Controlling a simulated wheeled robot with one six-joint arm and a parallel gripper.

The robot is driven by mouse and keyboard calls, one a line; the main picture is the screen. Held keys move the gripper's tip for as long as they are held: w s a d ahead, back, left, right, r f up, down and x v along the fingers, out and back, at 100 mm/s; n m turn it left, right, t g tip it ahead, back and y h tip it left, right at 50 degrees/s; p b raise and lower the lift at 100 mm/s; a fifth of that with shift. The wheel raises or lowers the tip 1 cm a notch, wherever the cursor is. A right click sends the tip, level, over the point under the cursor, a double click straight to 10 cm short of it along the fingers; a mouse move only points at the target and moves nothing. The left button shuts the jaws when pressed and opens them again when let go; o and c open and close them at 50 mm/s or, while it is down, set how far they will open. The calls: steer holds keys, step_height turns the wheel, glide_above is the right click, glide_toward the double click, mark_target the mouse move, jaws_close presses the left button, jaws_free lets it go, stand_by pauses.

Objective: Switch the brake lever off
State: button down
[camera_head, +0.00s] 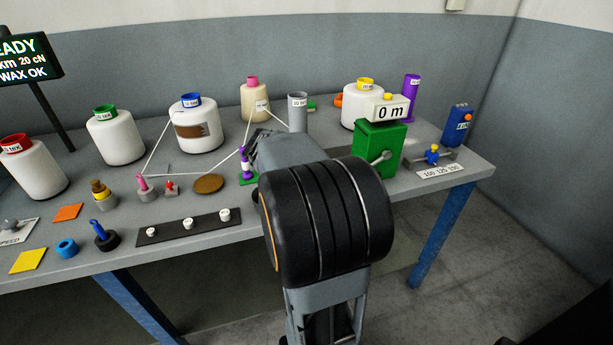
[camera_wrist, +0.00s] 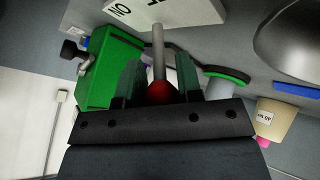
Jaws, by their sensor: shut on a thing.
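The brake lever shows in the wrist view as a grey rod (camera_wrist: 158,45) with a red ball knob (camera_wrist: 160,92). My gripper (camera_wrist: 160,72) has its two dark green fingers on either side of the lever, shut on it with the knob between them near the palm. In the head view my arm covers the lever and the fingers, so its position there cannot be told. The green box (camera_head: 380,150) stands right of my arm and shows left of the fingers in the wrist view (camera_wrist: 110,70).
A "0 m" display (camera_head: 389,110) tops the green box. A grey cylinder (camera_head: 298,113) and a beige bobbin (camera_head: 254,102) stand behind my arm. Threads run to a purple-topped guide (camera_head: 246,165) on the left. A dark strip with white knobs (camera_head: 188,225) lies near the front edge.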

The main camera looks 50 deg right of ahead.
steer(key=c, duration=0.8)
jaws_free()
steer(key=p+v, duration=0.1)
steer(key=v, duration=1.3)
steer(key=shift+f+p, duration=0.1)
steer(key=shift+p, duration=0.3)
